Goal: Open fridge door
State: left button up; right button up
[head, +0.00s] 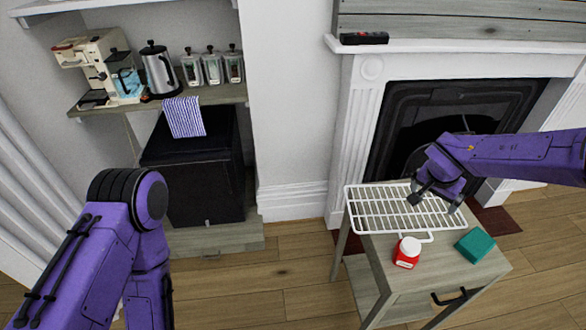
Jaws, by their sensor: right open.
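The fridge (203,188) is a small black box on a low shelf under the counter at the left. Its door looks closed. A striped blue and white towel (184,116) hangs from the counter above it, over its upper part. My right gripper (431,203) is open, at the white wire rack on the small side table at the right, well away from the fridge. I cannot tell whether its fingers touch the rack. My left arm comes in at the lower left, in front of the fridge; its gripper is out of view.
The side table (378,258) holds the wire rack (380,212), a red jar with white lid (407,252) and a teal block (475,245). A coffee machine (102,67), kettle (159,69) and jars (213,67) stand on the counter. Wooden floor (270,270) between fridge and table is clear.

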aim_at(203, 186)
jog(key=u, duration=1)
